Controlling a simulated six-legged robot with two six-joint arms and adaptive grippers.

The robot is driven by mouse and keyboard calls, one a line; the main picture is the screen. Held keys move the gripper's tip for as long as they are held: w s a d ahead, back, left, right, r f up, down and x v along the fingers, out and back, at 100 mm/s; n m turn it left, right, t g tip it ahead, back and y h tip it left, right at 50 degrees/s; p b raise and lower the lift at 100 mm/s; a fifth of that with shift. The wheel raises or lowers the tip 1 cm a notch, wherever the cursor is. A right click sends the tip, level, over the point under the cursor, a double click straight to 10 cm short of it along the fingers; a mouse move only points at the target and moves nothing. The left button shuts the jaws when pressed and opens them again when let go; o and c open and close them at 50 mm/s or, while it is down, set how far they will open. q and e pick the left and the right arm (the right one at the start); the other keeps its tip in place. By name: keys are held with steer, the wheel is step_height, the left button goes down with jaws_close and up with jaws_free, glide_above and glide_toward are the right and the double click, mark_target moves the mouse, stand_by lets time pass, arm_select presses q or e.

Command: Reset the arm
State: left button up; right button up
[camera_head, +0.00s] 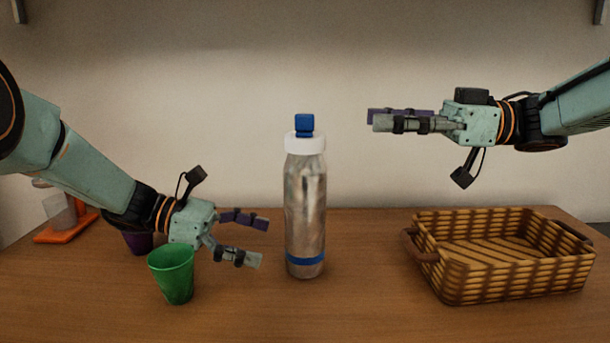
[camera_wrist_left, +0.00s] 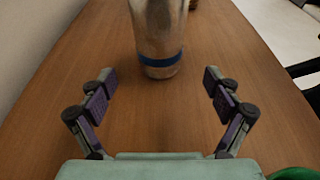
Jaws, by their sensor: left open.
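My left gripper (camera_head: 262,241) is open and empty low over the table, to the left of a silver bottle (camera_head: 305,215) with a white collar and blue cap. The bottle stands upright, and its lower part shows ahead of the open fingers in the left wrist view (camera_wrist_left: 160,30), apart from them. My right gripper (camera_head: 374,119) is raised in the air, level, pointing left, to the right of the bottle cap. Its fingers overlap from this side, so their gap cannot be judged. Nothing is visible in it.
A green cup (camera_head: 173,276) stands close beside my left gripper. A purple cup (camera_head: 138,243) is partly hidden behind my left arm, near an orange-based item (camera_head: 66,228). A wicker basket (camera_head: 510,285) sits at right. The table (camera_head: 370,295) is clear between bottle and basket.

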mark_target(299, 251)
arm_select(q)
steer(key=x, duration=0.7)
steer(key=shift+d+f, duration=0.2)
steer(key=shift+d, duration=0.15)
steer(key=shift+a, duration=0.2)
steer(key=shift+d, duration=0.15)
steer(key=shift+r, duration=0.1)
arm_select(e)
steer(key=a, duration=0.9)
steer(key=shift+w+a, duration=0.2)
steer(key=shift+d, duration=0.2)
